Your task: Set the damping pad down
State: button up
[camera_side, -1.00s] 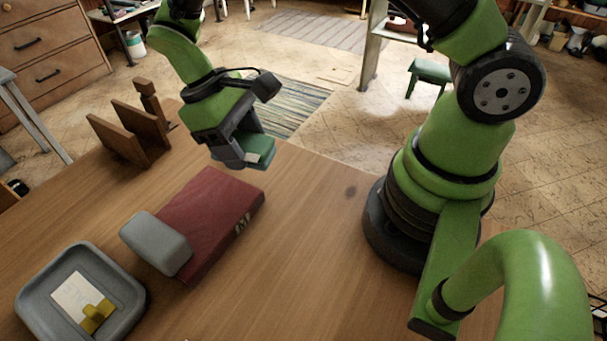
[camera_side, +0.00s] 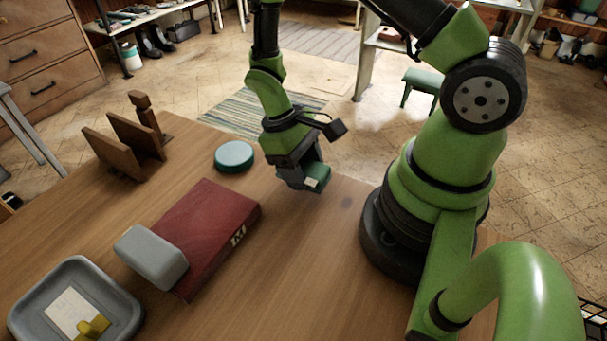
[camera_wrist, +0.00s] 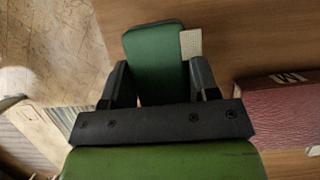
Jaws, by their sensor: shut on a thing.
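My gripper (camera_side: 302,181) is shut on a green pad with a small pale patch (camera_side: 320,179), which I take to be the damping pad. It is near the table's far edge, right of the red book. In the wrist view the pad (camera_wrist: 153,52) sits between the two dark fingers of my gripper (camera_wrist: 161,80) and sticks out beyond them. The pale patch is at its right side. I cannot tell whether the pad's underside touches the wooden table (camera_side: 300,255) or hangs just above it.
A red book (camera_side: 215,222) lies left of my gripper, with a grey block (camera_side: 150,258) at its near end. A round teal tin (camera_side: 234,155), a wooden rack (camera_side: 125,145) and a grey tray (camera_side: 122,318) holding a card and a yellow piece stand farther left. Bare table surrounds the book's right side.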

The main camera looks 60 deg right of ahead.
jog(key=shift+f, duration=1.2)
jog(key=o, duration=0.9)
jog(key=shift+f, duration=0.1)
jog(key=v, duration=1.2)
jog(key=s+a+r+m+t, duration=0.1)
jog(key=s+r+t, duration=0.2)
jog(key=r, duration=0.3)
jog(key=s+a+r+m+t+y, duration=0.1)
jog(key=s+r+t, duration=0.3)
jog(key=r, duration=0.3)
jog(key=s+a+r+m+t+y, duration=0.1)
jog(key=s+r+m+t, duration=0.1)
jog(key=s+r+t, duration=0.2)
notch_tip(320, 180, up, 3)
jog(key=shift+a+f+t, duration=0.15)
jog(key=shift+a+t, duration=0.15)
jog(key=shift+a, duration=0.05)
